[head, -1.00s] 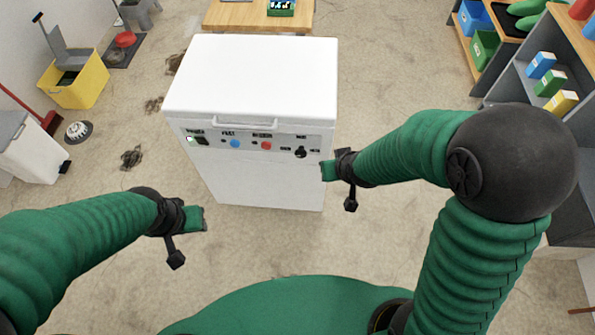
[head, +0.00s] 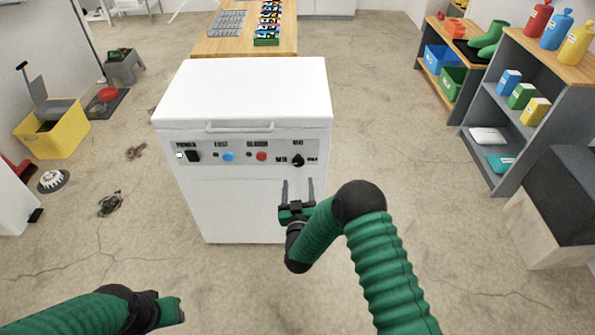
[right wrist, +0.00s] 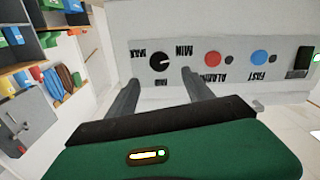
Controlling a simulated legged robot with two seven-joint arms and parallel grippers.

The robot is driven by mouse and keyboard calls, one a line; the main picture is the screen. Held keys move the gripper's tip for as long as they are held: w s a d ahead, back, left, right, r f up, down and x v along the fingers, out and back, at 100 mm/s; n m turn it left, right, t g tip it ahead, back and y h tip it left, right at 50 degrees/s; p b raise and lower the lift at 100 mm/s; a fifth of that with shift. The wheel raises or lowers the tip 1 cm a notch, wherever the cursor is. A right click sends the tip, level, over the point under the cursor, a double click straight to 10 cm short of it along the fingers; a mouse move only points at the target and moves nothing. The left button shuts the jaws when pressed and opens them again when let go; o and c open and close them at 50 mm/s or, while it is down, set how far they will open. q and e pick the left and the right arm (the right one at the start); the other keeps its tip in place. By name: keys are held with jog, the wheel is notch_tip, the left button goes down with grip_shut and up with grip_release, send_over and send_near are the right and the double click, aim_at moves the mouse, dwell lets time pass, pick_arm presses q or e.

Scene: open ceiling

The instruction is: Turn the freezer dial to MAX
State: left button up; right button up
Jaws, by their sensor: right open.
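The white chest freezer (head: 245,190) stands ahead in the head view, lid shut. Its black dial (head: 298,160) is at the right end of the front panel, with MIN at its left, MID above and MAX at its right. The dial also shows upside down in the right wrist view (right wrist: 159,63); its pale mark seems to point toward MIN. My right gripper (head: 297,184) is open and empty, its two fingers pointing at the panel just below the dial, apart from it. In the right wrist view the fingers (right wrist: 161,80) straddle the dial's line. My left gripper (head: 170,310) is low at left, away from the freezer; its jaws are unclear.
The panel also has a blue FAST button (head: 228,157), a red ALARM button (head: 261,157) and a power switch (head: 193,155). A wooden table (head: 215,46) stands behind the freezer. A grey shelf (head: 497,170) is at right. The floor around the freezer's front is clear.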

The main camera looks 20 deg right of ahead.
aim_at(298, 163)
jog(key=b+x, duration=0.2)
jog(key=x, duration=0.7)
jog(key=shift+d+f, duration=0.15)
jog(key=shift+a, duration=0.25)
jog(key=c, duration=0.4)
jog(key=shift+s+d, duration=0.1)
grip_shut()
